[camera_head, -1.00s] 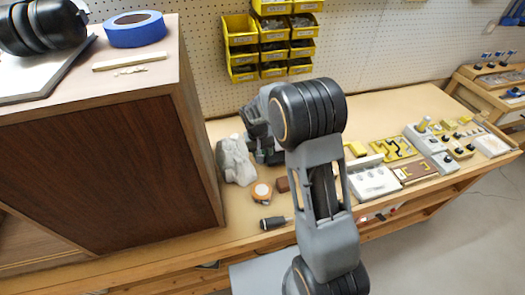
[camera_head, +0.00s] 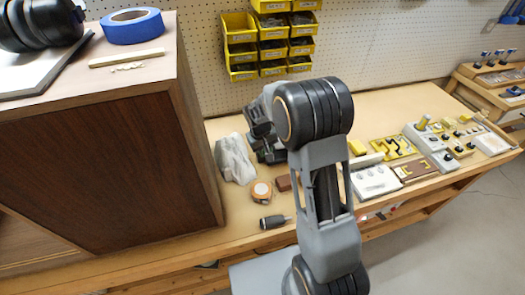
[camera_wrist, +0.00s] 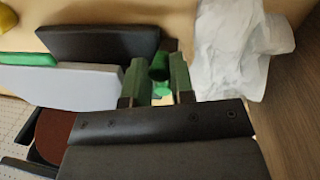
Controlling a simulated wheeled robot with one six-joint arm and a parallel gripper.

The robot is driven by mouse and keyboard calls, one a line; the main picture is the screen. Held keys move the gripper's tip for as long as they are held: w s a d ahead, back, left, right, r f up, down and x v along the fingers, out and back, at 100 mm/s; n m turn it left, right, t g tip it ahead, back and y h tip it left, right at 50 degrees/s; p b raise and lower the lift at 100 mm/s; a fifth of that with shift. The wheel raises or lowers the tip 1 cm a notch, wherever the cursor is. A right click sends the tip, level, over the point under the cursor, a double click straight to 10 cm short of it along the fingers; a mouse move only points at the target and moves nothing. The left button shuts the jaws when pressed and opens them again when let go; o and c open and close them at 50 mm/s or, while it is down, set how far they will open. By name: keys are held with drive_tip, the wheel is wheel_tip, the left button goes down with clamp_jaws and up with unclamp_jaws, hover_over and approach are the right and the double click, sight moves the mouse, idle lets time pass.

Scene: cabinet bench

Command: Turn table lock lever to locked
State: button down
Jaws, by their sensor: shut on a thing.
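In the wrist view my gripper (camera_wrist: 156,88) has its two fingers closed around a small green lever (camera_wrist: 159,68), with a finger on each side. The lever's lower end shows between the fingertips. It sits beside a dark flat plate (camera_wrist: 100,43) of the machine. A light grey plate (camera_wrist: 65,87) and a reddish-brown disc (camera_wrist: 52,135) lie at the left. In the head view the dark machine (camera_head: 268,150) stands on the bench, partly hidden by my arm. The lever and fingertips cannot be made out there.
A crumpled grey-white bag (camera_head: 234,160) stands left of the machine, close to my gripper in the wrist view (camera_wrist: 235,50). A brown cabinet (camera_head: 105,170) rises at left. Several fixtures (camera_head: 400,160) fill the right.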

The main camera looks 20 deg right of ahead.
idle(0.3)
drive_tip(key=c, duration=1)
unclamp_jaws()
drive_tip(key=r, duration=0.4)
drive_tip(key=a+r, duration=0.1)
drive_tip(key=r, duration=0.4)
drive_tip(key=r+b, duration=0.1)
drive_tip(key=r, duration=0.3)
drive_tip(key=shift+s+a+r, duration=0.15)
drive_tip(key=shift+a+r, duration=0.2)
drive_tip(key=shift+a, duration=0.05)
drive_tip(key=s+t, duration=0.1)
drive_tip(key=s, duration=0.5)
drive_tip(key=s+r+m+t+y, duration=0.1)
drive_tip(key=s, duration=0.6)
drive_tip(key=s+d+t, duration=0.1)
drive_tip(key=s+t, duration=0.1)
drive_tip(key=s, duration=0.5)
drive_tip(key=shift+s+r+m+y, duration=0.15)
drive_tip(key=shift+r+m+y, duration=0.1)
drive_tip(key=shift+m+y, duration=0.05)
